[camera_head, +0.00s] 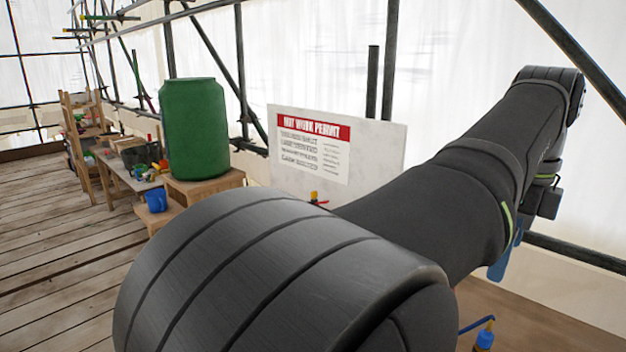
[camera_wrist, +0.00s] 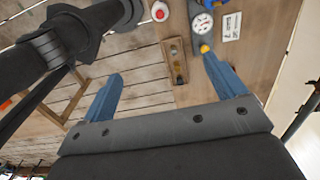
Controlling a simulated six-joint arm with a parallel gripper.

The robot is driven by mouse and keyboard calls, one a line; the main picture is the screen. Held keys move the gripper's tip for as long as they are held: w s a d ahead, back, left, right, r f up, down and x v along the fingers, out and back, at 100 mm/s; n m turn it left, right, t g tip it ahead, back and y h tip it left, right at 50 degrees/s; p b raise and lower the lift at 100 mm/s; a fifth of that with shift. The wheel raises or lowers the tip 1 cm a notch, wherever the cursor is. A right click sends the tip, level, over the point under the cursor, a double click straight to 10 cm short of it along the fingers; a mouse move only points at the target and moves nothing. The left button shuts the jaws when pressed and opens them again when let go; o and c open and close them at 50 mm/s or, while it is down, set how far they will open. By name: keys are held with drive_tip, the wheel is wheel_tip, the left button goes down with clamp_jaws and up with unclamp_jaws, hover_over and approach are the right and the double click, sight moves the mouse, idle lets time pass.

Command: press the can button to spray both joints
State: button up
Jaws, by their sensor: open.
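My gripper (camera_wrist: 163,65) shows in the wrist view with its two blue fingers spread wide, nothing between them. Beyond the fingers, on a brown wooden surface, is a small round red part (camera_wrist: 160,12) with a pale rim; I cannot tell whether it is the can's button. A white dial gauge (camera_wrist: 202,23) with a yellow part below it is near the right fingertip, apparently farther off. In the head view a blue finger (camera_head: 505,250) shows below my arm. The joints cannot be made out.
A wooden holder (camera_wrist: 175,62) with small parts and a white label card (camera_wrist: 231,26) lie near the gauge. In the head view, a permit board (camera_head: 375,150), green barrel (camera_head: 195,130), blue bucket (camera_head: 156,201) and scaffold poles (camera_head: 388,60) stand around. The plank floor at left is open.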

drive_tip(key=c, duration=0.7)
drive_tip(key=shift+f, duration=0.25)
drive_tip(key=c, duration=0.4)
drive_tip(key=f+n, duration=0.3)
drive_tip(key=n, duration=0.1)
drive_tip(key=shift+w+d+f, duration=0.2)
drive_tip(key=shift+d+f, duration=0.05)
clamp_jaws()
wheel_tip(320, 180, down, 13)
drive_tip(key=n, duration=1.4)
drive_tip(key=shift+s+a, duration=0.15)
drive_tip(key=shift+a, duration=0.05)
